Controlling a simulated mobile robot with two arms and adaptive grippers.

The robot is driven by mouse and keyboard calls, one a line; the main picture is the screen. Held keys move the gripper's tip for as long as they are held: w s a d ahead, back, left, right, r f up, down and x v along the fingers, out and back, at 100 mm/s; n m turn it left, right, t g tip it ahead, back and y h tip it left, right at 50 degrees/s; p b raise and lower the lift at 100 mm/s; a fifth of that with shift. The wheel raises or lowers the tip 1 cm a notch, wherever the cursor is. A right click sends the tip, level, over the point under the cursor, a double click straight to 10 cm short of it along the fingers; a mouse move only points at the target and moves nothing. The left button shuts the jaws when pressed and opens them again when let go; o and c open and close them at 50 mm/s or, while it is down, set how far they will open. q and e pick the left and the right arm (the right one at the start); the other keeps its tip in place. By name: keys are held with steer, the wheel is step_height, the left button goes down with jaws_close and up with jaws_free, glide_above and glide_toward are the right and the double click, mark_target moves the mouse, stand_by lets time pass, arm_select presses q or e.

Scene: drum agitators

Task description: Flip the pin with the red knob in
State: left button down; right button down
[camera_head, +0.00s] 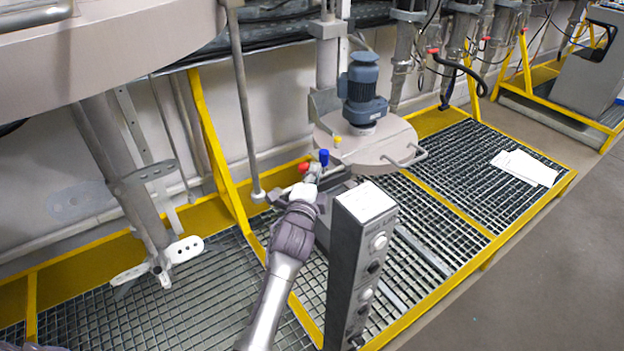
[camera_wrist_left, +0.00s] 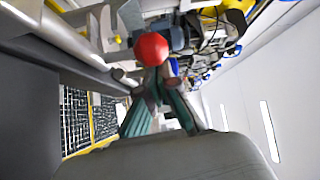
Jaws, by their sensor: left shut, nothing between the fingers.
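The red knob (camera_head: 304,167) of the pin shows just beyond my left gripper in the head view. A blue knob (camera_head: 323,157) stands close to its right. My left gripper (camera_head: 311,178) is shut and empty, with its tips near the red knob. In the left wrist view the red knob (camera_wrist_left: 151,49) appears as a round ball just past the closed fingertips (camera_wrist_left: 155,84). I cannot tell whether they touch it. The pin's shaft is mostly hidden behind the gripper and the knob. My right gripper is not in view.
A grey control box (camera_head: 357,250) stands right of my left arm. Behind is a round lid (camera_head: 385,145) with a blue motor (camera_head: 362,85). An agitator shaft with paddles (camera_head: 150,225) hangs at left. Yellow-edged grating (camera_head: 455,170) covers the platform.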

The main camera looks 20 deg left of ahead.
arm_select(q)
steer(key=s+a+p, duration=0.1)
steer(key=s, duration=0.1)
steer(key=s+a+p, duration=0.2)
steer(key=shift+s+a+r+p, duration=0.1)
steer(key=shift+s+a+p, duration=0.2)
steer(key=shift+s+a, duration=0.15)
steer(key=shift+s, duration=0.05)
steer(key=shift+w, duration=0.1)
steer(key=shift+f, duration=0.2)
